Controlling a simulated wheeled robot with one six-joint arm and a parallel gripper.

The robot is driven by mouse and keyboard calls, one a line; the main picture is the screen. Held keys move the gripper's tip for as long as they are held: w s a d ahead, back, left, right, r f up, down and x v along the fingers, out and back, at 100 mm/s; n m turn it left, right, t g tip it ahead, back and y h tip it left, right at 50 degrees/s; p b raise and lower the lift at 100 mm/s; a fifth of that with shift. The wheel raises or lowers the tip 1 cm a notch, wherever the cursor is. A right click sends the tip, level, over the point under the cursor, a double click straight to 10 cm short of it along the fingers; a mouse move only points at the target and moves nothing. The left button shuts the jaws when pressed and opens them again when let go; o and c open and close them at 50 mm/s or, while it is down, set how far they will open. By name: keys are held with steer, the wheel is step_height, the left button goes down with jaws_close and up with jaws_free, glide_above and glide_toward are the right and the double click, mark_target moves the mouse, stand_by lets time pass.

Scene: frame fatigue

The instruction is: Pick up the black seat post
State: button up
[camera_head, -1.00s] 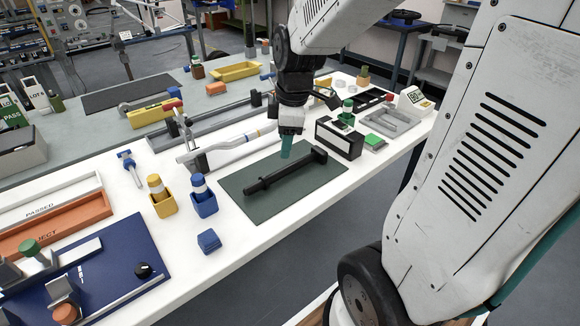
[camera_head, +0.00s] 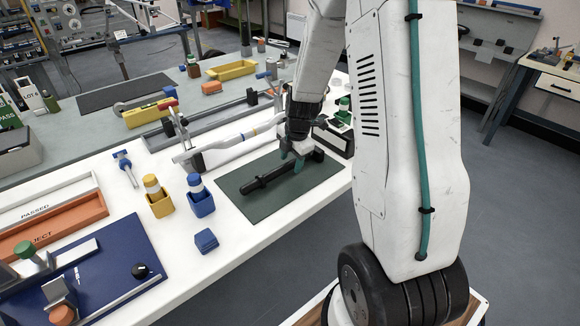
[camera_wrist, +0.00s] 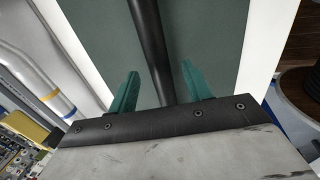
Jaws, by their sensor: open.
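The black seat post (camera_head: 268,179) lies on a dark green mat (camera_head: 241,207) on the white bench. My gripper (camera_head: 291,163) is over its right part, fingers pointing down. In the wrist view the post (camera_wrist: 152,45) runs between the two open green fingers of my gripper (camera_wrist: 156,85), with a gap on each side. The fingers are not closed on it. I cannot tell how far the fingertips are above the mat. The post's far right end is partly hidden behind my gripper in the head view.
A black box (camera_head: 335,139) stands close to the right of my gripper.

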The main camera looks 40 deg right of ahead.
steer(key=shift+w+f, duration=0.15)
steer(key=shift+f, duration=0.5)
jaws_close()
steer(key=shift+r, duration=0.1)
